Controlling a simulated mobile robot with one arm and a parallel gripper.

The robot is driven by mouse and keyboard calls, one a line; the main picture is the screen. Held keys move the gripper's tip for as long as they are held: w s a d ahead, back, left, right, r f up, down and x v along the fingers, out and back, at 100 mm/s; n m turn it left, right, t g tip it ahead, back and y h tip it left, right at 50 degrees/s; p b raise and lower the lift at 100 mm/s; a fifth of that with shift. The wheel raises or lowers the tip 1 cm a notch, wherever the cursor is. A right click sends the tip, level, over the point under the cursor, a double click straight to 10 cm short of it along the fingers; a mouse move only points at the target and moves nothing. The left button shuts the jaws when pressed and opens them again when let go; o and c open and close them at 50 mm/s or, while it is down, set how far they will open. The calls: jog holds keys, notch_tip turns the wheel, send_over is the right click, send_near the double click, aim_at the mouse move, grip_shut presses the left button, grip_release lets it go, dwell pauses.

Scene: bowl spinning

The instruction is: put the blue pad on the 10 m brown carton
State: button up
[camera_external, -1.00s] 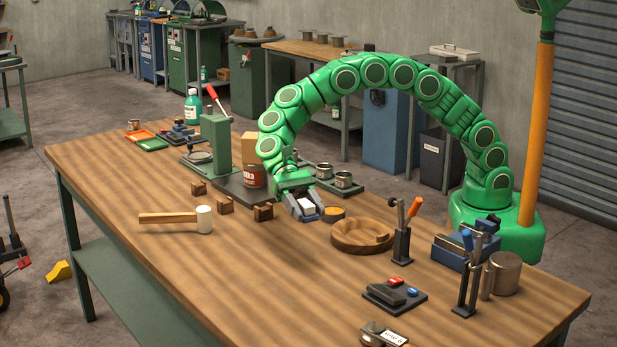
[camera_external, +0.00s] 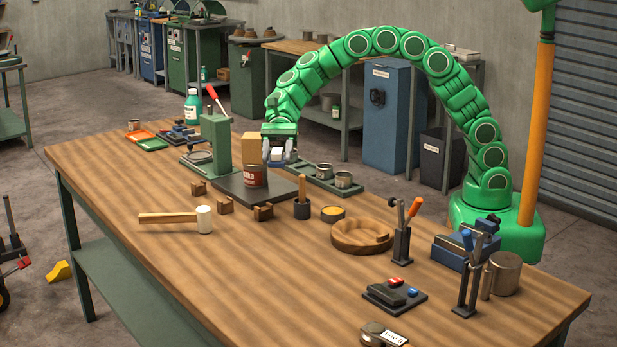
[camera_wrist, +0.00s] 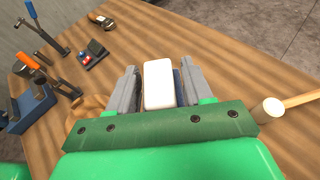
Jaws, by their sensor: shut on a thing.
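My gripper (camera_external: 278,152) is shut on a small block with a white top and a strip of blue at its side, which I take to be the blue pad (camera_wrist: 177,86). In the wrist view the white part (camera_wrist: 158,84) fills most of the gap between the two grey fingers. A plain tan-brown carton (camera_external: 250,148) stands just left of my gripper in the external view, behind the red can. No writing on it is readable. The held pad is close beside the carton's right side in the picture; I cannot tell the gap or the depth.
A red-labelled can (camera_external: 255,176) stands on a dark plate (camera_external: 229,186) in front of the carton. A green press (camera_external: 215,145) rises to the left. A tray with metal cups (camera_external: 325,179) lies to the right. A wooden-handled brush (camera_external: 302,200) and a mallet (camera_external: 180,218) are nearer.

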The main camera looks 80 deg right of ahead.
jog(key=s+d+r+m+t+h, duration=0.1)
jog(key=d+r+m+t, duration=0.25)
jog(key=d, duration=0.65)
jog(key=d+r+m+t+h, duration=0.2)
jog(key=d+r+m+t, duration=0.15)
jog(key=d, duration=0.55)
jog(key=s+d+r+m+t+h, duration=0.1)
jog(key=d+r+m+t, duration=0.3)
jog(key=d, duration=0.6)
jog(key=n, duration=0.1)
send_over(253, 135)
jog(key=s, duration=0.2)
jog(key=shift+g, duration=0.3)
jog(key=f, duration=0.7)
jog(key=shift+w+a+f, duration=0.1)
jog(key=shift+w+f, duration=0.15)
jog(key=shift+f, duration=0.05)
jog(key=shift+w+f, duration=0.7)
jog(key=shift+f, duration=1.7)
jog(key=shift+f, duration=0.15)
jog(key=o, duration=1)
